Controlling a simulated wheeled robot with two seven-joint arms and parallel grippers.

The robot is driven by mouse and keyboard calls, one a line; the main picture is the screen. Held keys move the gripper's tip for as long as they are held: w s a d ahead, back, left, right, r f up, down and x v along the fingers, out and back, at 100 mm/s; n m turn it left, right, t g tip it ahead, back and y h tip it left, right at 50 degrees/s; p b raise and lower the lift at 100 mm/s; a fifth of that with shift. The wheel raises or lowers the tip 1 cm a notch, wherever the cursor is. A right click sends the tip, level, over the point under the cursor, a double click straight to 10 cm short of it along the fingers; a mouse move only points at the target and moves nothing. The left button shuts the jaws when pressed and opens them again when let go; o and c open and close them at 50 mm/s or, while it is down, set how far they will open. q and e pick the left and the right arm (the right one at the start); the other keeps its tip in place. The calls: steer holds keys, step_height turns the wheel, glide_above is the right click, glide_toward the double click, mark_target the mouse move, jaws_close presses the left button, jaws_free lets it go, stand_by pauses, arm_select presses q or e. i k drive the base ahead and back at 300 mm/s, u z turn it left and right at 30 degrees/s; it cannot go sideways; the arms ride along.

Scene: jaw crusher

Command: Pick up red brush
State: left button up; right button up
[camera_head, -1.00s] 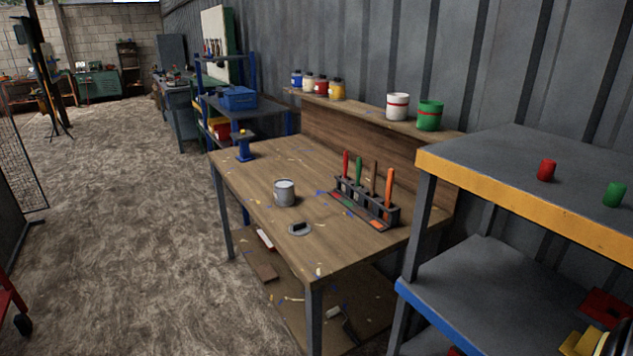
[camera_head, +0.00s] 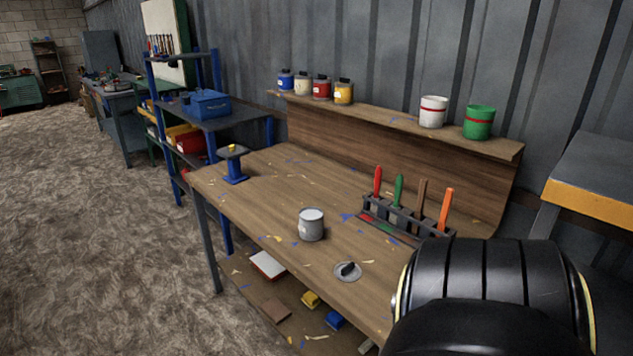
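The red brush (camera_head: 377,181) stands upright in the leftmost slot of a dark brush rack (camera_head: 408,217) on the wooden workbench (camera_head: 265,190). Only its red handle shows clearly above the rack. A green brush (camera_head: 398,190), a brown brush (camera_head: 420,198) and an orange brush (camera_head: 445,209) stand to its right in the same rack. Neither of my grippers shows. A black rounded part, which looks like my own arm, covers the lower right and hides the bench's right front corner.
A grey can (camera_head: 311,224) and a round lid (camera_head: 347,271) sit in front of the rack. Small jars (camera_head: 343,91), a white pot (camera_head: 433,111) and a green pot (camera_head: 478,121) stand on the back ledge. A yellow-edged shelf (camera_head: 590,200) is at right. Open floor lies left.

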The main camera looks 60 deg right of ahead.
mark_target(378, 178)
steer(key=z, duration=0.5)
steer(key=i, duration=1.45)
steer(key=z, duration=1.6)
steer(key=i, duration=0.5)
steer(key=z, duration=0.5)
